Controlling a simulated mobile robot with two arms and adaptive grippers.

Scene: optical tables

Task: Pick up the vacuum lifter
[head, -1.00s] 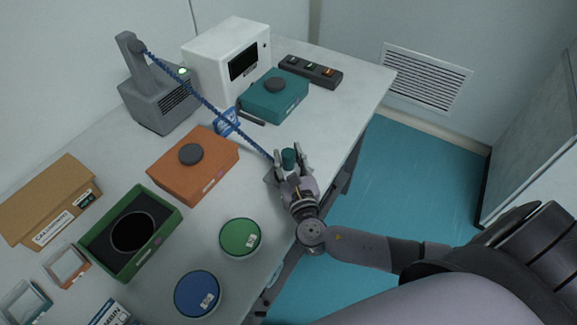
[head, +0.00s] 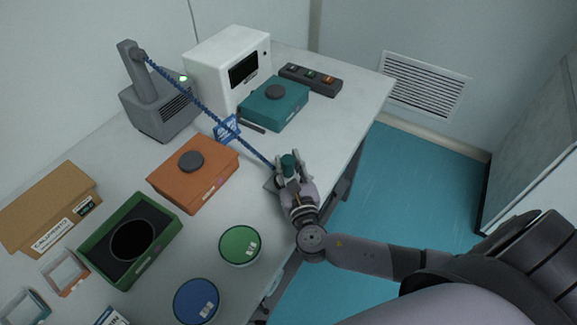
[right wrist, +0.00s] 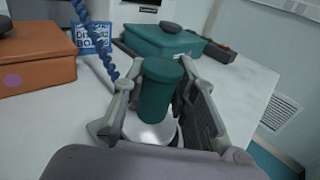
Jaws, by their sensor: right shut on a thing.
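The vacuum lifter has a teal cylindrical handle (right wrist: 160,90), and a blue coiled hose (head: 205,108) runs from it to a grey pump unit (head: 158,105) at the back left of the table. My right gripper (head: 289,165) is shut on the handle near the table's right edge. In the right wrist view the fingers stand on both sides of the handle, and a pale round part (right wrist: 150,130) shows below it. From these frames I cannot tell whether the lifter touches a surface. My left gripper is not in view.
An orange box (head: 205,185), a teal box (head: 285,115) and a white device (head: 215,85) stand behind the gripper. Green (head: 240,246) and blue (head: 197,301) round lids lie in front. A green open box (head: 165,215) is at left. The table's right edge is close.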

